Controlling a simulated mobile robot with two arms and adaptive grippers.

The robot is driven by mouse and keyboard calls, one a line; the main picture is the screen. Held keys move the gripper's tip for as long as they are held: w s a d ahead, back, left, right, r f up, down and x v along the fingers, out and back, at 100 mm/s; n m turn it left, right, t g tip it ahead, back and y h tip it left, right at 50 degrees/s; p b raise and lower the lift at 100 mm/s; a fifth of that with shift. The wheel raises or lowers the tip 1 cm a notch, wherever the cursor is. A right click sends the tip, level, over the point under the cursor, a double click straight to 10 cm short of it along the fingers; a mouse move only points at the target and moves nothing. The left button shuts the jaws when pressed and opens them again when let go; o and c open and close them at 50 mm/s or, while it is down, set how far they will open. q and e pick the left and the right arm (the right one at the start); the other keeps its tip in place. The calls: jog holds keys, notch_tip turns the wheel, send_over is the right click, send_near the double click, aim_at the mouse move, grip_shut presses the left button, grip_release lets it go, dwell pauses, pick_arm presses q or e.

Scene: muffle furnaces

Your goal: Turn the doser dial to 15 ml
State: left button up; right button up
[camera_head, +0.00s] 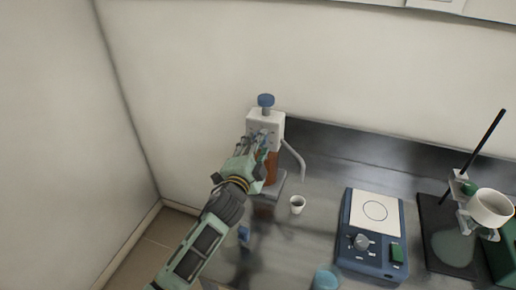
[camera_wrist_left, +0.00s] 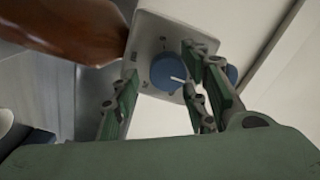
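The doser (camera_head: 278,124) stands against the back wall, a white box with a blue top cap (camera_head: 266,100), a brown bottle below and a grey spout on its right. In the left wrist view its blue round dial (camera_wrist_left: 168,71) sits on the white face (camera_wrist_left: 150,34), with a white pointer line towards the lower right. My left gripper (camera_head: 260,146) is at the doser's front and hides the dial in the head view. In the wrist view its green fingers (camera_wrist_left: 160,103) are apart, one either side of the dial; contact is not clear. Scale marks are unreadable.
A blue stirrer plate (camera_head: 372,262) lies further right, beside a stand with a black rod (camera_head: 485,145) and a white crucible (camera_head: 490,207). A light-blue round item (camera_head: 326,278) is at the front.

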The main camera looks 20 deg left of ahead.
pick_arm(q)
jog(key=s, duration=1.2)
jog(key=shift+a, duration=0.2)
jog(key=shift+f, duration=0.1)
